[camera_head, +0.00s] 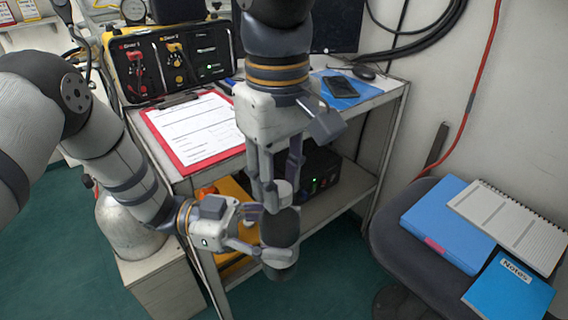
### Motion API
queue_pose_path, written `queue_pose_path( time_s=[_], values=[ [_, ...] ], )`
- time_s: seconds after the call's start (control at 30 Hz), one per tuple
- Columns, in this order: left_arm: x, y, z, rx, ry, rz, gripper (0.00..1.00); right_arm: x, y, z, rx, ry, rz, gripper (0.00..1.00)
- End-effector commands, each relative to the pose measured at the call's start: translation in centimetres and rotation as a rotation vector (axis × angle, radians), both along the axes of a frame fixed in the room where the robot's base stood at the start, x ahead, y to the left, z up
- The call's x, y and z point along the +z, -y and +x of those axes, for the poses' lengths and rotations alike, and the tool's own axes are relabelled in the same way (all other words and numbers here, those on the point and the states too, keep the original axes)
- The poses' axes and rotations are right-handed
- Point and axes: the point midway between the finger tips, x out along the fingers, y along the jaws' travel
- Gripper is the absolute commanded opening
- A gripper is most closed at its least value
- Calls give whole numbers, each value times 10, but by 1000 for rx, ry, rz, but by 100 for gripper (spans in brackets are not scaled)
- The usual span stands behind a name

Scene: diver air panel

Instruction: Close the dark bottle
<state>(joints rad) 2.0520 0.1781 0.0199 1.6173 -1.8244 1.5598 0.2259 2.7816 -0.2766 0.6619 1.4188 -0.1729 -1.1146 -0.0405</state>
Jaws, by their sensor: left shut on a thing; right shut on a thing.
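The dark bottle (281,229) is held upright in the air in front of the cart, between my two grippers. My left gripper (277,260) comes in from the left and is shut on the bottle's lower part. My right gripper (277,193) points down from above and is shut on the cap at the bottle's top. The cap is mostly hidden by the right fingers, so I cannot tell how it sits on the neck.
The cart (388,98) behind bears a red clipboard (185,165), a phone (342,88) on a blue folder and a diver air panel (170,60). A grey gas cylinder (125,232) stands left. A chair (390,215) with folders and notebooks stands right. The floor between is clear.

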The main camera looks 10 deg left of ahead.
Motion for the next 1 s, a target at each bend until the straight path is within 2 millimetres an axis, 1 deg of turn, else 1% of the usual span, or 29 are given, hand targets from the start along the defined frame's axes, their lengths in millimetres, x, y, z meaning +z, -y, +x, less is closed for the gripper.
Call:
queue_pose_path(
  time_s=[0.13, 0.17, 0.2, 0.23, 0.27, 0.5, 0.57, 0.8, 0.9, 1.0],
  values=[
    [1, 0, 0, -2, 2, -2, 0, 0, 0, 0, -6, 0, 1, 0],
    [1, 0, 0, -2, 2, -2, 0, 0, 0, 0, -5, 0, 1, 30],
    [1, 0, 0, -2, 2, -2, 0, 0, 0, 0, -4, 0, 1, 40],
    [1, 0, 0, -2, 2, -2, 0, 0, 0, 0, -4, 0, 1, 46],
    [1, 0, 0, -2, 2, -3, 0, 0, 0, 0, -3, 0, 1, 48],
    [1, 0, 0, -1, 2, -2, 0, 0, 0, 0, -1, -1, 1, 48],
    [1, 0, 0, -1, 1, -2, 0, 3, 0, 0, -1, 0, 1, 48],
    [1, 0, 0, -1, 2, -2, 0, 37, 0, 0, 0, 2, 2, 48],
    [1, 0, 0, -1, 2, -2, 0, 44, 0, 0, 0, 0, 1, 48],
    [1, 0, 0, -1, 1, -2, 0, 46, 0, 0, 0, -1, 1, 48]
  ],
)
